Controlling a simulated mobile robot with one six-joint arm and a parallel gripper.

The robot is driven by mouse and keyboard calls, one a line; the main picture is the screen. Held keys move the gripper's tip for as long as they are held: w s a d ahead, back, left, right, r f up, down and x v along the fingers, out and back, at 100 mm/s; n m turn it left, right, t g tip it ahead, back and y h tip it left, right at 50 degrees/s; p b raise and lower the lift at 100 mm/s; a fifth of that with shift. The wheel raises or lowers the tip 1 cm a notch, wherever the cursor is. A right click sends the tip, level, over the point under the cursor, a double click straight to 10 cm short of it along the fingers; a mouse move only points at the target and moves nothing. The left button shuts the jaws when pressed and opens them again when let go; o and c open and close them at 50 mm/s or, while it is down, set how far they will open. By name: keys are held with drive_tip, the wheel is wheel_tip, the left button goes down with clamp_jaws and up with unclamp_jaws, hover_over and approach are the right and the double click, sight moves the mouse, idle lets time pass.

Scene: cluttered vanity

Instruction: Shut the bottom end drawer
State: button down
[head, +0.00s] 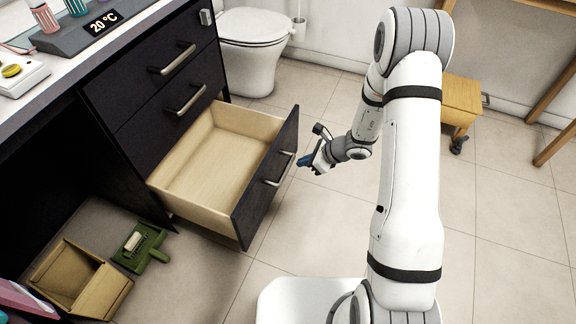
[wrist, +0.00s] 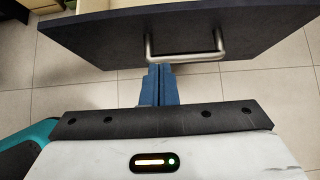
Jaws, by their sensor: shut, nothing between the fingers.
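The bottom end drawer (head: 215,165) is pulled far out of the dark vanity in the head view. Its light wood inside is empty, and its dark front has a metal bar handle (head: 280,169). My gripper (head: 304,160) is in front of the drawer front, close to the handle. In the wrist view the blue fingers (wrist: 161,72) are together with nothing between them, pointing at the drawer front (wrist: 110,42) just below the handle (wrist: 186,55). I cannot tell whether the fingertips touch the drawer.
Two closed drawers (head: 135,60) are above. A wooden box (head: 85,285) and a green object (head: 140,247) lie on the floor left of the open drawer. A toilet (head: 252,50) stands behind, and a small wooden stool (head: 460,100) at right. The tiled floor around my gripper is clear.

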sight(266, 167)
drive_tip(key=shift+w+a+f+b, duration=0.6)
drive_tip(key=shift+a+f, duration=0.5)
drive_tip(key=shift+a, duration=0.6)
drive_tip(key=shift+w+a+f+b, duration=0.6)
drive_tip(key=shift+a+f, duration=0.45)
drive_tip(key=shift+a, duration=0.6)
drive_tip(key=shift+w+a+f+b, duration=0.6)
drive_tip(key=shift+a+f, duration=0.5)
drive_tip(key=shift+a, duration=0.6)
